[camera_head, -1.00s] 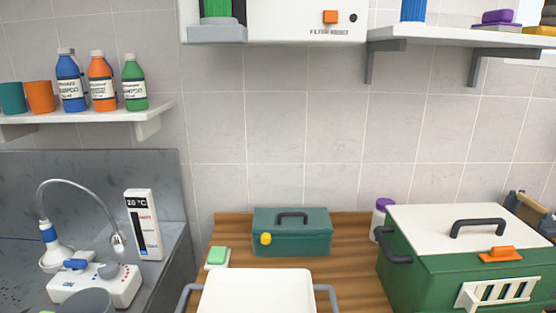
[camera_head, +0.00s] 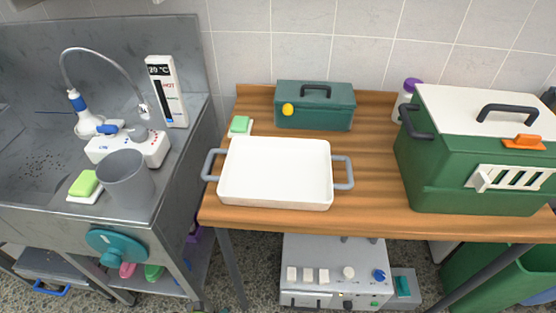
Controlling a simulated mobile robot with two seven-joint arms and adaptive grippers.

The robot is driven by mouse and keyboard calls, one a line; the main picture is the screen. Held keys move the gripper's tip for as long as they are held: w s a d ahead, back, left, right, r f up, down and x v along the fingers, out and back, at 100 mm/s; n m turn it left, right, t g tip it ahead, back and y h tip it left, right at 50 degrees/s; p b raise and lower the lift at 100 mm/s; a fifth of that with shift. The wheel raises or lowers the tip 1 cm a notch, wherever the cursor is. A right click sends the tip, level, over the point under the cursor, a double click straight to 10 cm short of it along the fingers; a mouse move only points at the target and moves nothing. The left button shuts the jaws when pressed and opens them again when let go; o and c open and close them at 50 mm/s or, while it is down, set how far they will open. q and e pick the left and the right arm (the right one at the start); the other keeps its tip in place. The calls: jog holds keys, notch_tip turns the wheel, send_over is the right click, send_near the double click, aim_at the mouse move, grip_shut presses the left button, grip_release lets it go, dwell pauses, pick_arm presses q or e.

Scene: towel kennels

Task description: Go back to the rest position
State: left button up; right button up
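Neither of my grippers shows in the head view, and no part of my arms is visible. Whether they are open or holding anything cannot be seen. In front of me is a wooden table (camera_head: 375,205). A white tray (camera_head: 275,172) with grey side handles lies empty on its front left part. A green kennel (camera_head: 440,170) with a white top, black handles and an orange latch stands at the table's right. A teal box (camera_head: 315,106) with a dark handle stands at the back.
A metal sink (camera_head: 40,140) with a tap unit (camera_head: 128,148), grey bucket (camera_head: 125,180) and green sponge (camera_head: 84,183) is at left. A white appliance (camera_head: 335,270) stands under the table. Table space between tray and kennel is clear.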

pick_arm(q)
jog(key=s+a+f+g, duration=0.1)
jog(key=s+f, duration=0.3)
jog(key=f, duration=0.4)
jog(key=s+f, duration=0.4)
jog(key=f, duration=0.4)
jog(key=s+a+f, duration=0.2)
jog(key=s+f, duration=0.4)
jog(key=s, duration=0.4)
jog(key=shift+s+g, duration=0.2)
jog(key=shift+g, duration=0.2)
